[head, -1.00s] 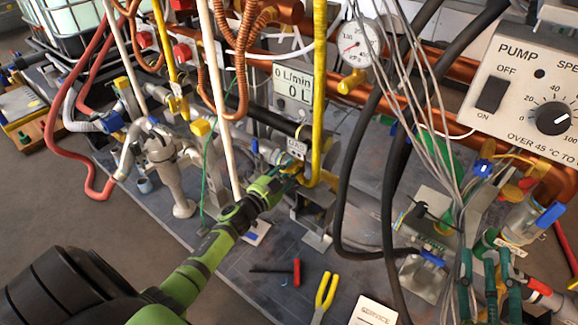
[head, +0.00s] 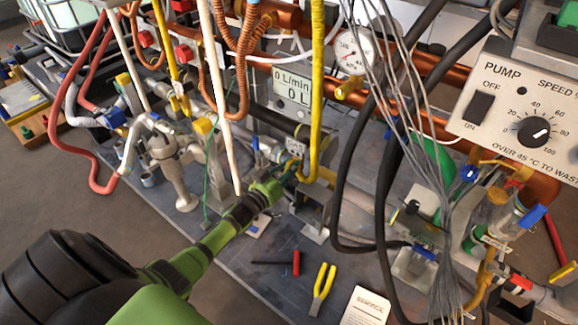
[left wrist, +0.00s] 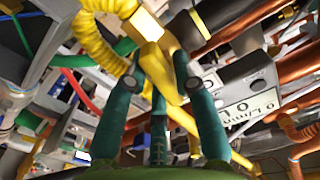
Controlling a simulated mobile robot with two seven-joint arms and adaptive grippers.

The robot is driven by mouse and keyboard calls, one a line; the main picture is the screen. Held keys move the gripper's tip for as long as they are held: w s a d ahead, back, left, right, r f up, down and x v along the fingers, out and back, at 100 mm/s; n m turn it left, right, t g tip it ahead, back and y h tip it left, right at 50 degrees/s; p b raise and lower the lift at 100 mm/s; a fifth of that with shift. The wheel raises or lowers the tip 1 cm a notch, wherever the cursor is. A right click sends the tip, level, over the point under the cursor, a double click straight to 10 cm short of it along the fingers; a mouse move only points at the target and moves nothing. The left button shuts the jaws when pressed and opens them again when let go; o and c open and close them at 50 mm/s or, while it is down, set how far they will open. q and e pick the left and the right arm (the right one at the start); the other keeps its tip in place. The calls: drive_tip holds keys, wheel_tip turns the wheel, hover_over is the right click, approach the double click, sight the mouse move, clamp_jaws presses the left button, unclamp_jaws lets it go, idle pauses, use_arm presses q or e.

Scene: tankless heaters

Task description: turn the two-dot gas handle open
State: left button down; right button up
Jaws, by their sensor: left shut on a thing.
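My left gripper (head: 289,176) reaches in from the lower left to the foot of the yellow gas pipe (head: 317,90). In the left wrist view its teal fingers (left wrist: 163,90) close from both sides on a yellow handle (left wrist: 160,68), which slants down between them. A yellow block (left wrist: 146,22) sits at the handle's upper end. I cannot make out dots on the handle. In the head view the gripper hides most of the handle. A small pale tag (head: 296,144) hangs just above the gripper. My right gripper is not in view.
A flow display (head: 292,91) and a gauge (head: 354,52) stand behind. Black hoses and grey wires (head: 425,165) hang to the right, beside the pump box (head: 518,105). Yellow-handled pliers (head: 323,288) and a red-handled tool (head: 295,262) lie on the bench in front.

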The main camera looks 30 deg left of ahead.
use_arm(q)
drive_tip(key=shift+d+n, duration=0.15)
drive_tip(key=shift+n, duration=0.65)
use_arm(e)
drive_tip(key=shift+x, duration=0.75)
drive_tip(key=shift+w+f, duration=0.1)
use_arm(q)
drive_tip(key=c, duration=1.1)
unclamp_jaws()
drive_tip(key=shift+o, duration=0.2)
drive_tip(key=shift+s, duration=0.15)
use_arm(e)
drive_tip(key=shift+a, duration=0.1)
use_arm(q)
drive_tip(key=shift+s, duration=0.3)
drive_tip(key=s+a, duration=0.1)
drive_tip(key=s, duration=1)
